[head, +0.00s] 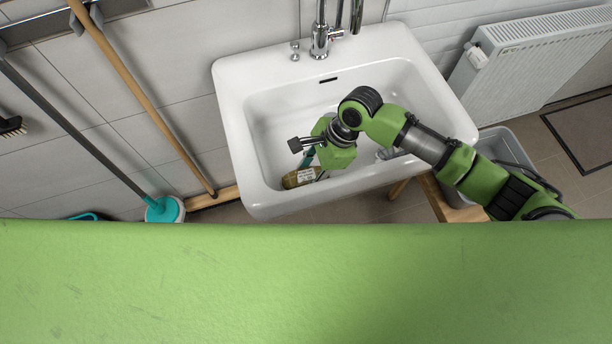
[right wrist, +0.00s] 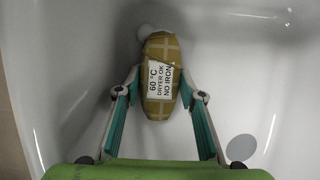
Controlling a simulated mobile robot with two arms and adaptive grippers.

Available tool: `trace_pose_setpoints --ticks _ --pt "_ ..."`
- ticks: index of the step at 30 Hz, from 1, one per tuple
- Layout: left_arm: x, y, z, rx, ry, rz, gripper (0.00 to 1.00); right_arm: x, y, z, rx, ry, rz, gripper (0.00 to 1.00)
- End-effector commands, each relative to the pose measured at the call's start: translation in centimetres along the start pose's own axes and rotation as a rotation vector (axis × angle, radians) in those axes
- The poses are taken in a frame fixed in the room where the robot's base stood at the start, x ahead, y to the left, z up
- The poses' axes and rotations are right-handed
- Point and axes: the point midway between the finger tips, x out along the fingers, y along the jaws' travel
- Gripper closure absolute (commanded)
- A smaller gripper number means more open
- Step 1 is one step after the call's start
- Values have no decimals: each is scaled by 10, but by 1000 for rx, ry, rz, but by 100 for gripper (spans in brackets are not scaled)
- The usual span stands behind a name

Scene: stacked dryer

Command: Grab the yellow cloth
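The yellow cloth (head: 299,178) is a rolled, brownish-yellow bundle lying in the front left of the white sink (head: 232,100). In the right wrist view the cloth (right wrist: 158,50) shows pale stripes and a white label reading 60 °C, DRYER OK, NO IRON. My right gripper (head: 309,163) reaches down into the sink at the cloth. In the right wrist view its two teal-lined fingers (right wrist: 169,88) stand apart, one on each side of the cloth's near end. A gap shows between the right-hand finger and the cloth; contact on the left side cannot be told. My left gripper is not in view.
The sink walls rise around the gripper. A chrome tap (head: 320,40) stands at the back rim. A grey bin (head: 510,145) and a radiator (head: 540,60) are on the right. Long-handled tools, one with a teal head (head: 163,209), lean at the left wall.

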Motion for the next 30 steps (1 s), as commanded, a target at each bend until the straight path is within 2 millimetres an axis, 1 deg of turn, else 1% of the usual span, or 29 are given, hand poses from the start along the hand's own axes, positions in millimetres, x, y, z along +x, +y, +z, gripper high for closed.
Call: trace_pose_setpoints --ticks 1,2,11,14,17,20,23,30 --pt "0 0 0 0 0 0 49 0 0 0 0 0 1 83" --pt "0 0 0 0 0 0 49 0 0 0 0 0 1 86" --pt "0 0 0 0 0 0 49 -1 0 0 0 0 0 86" --pt "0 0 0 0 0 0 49 -4 0 2 0 0 0 86" --pt "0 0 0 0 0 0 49 -12 -1 5 -2 -1 -1 86" --pt "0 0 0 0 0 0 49 -26 -1 11 -2 -2 -3 86" --pt "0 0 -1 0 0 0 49 -44 -1 18 -3 -2 -3 86" --pt "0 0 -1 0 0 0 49 -97 -1 41 -4 -2 -4 86"
